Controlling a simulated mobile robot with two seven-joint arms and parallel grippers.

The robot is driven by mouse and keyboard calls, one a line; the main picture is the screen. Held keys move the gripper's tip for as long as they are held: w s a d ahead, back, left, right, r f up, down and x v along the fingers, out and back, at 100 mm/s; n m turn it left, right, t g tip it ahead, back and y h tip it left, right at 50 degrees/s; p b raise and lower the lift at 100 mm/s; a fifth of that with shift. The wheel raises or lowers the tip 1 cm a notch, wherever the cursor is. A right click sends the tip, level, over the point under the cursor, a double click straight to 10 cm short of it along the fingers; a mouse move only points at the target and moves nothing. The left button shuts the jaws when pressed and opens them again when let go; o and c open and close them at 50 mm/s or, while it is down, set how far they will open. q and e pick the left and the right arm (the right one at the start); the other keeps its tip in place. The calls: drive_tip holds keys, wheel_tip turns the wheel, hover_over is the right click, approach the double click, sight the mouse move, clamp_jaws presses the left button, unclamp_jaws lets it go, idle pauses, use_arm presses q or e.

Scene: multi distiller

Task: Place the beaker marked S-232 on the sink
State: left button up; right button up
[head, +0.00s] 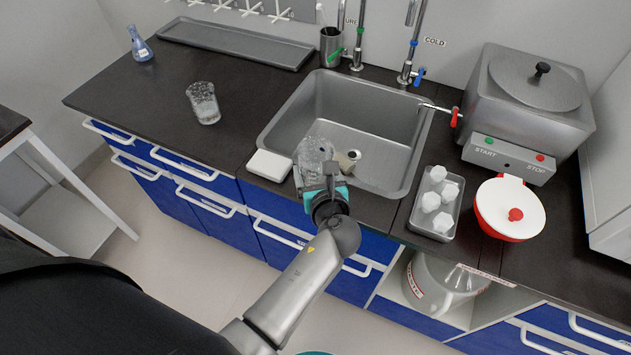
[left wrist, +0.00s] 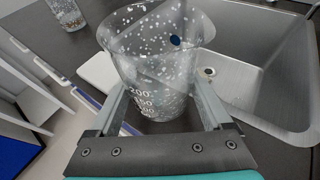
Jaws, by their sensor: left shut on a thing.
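A clear speckled glass beaker (head: 314,156) is held in my left gripper (head: 320,182). It is over the front left rim of the steel sink (head: 372,112). In the left wrist view the beaker (left wrist: 155,60) is upright between the two fingers, with white volume marks facing me and a dark blue spot near its rim. I cannot read S-232 on it, nor tell whether its base touches anything. A second similar beaker (head: 203,103) stands on the dark counter left of the sink; part of it shows in the left wrist view (left wrist: 67,14). My right gripper is out of view.
A white block (head: 270,165) lies at the sink's front left corner. Taps (head: 407,70) and a grey cup (head: 330,46) stand behind the sink. A tray of white pieces (head: 432,226), a red pot (head: 510,208) and a steel boiler (head: 530,105) stand right. Counter left is mostly clear.

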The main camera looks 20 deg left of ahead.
sight(316, 180)
use_arm(q)
drive_tip(key=shift+f+b, duration=0.45)
drive_tip(key=shift+f, duration=1)
drive_tip(key=shift+f, duration=0.15)
drive_tip(key=o, duration=1.4)
drive_tip(key=shift+c, duration=0.2)
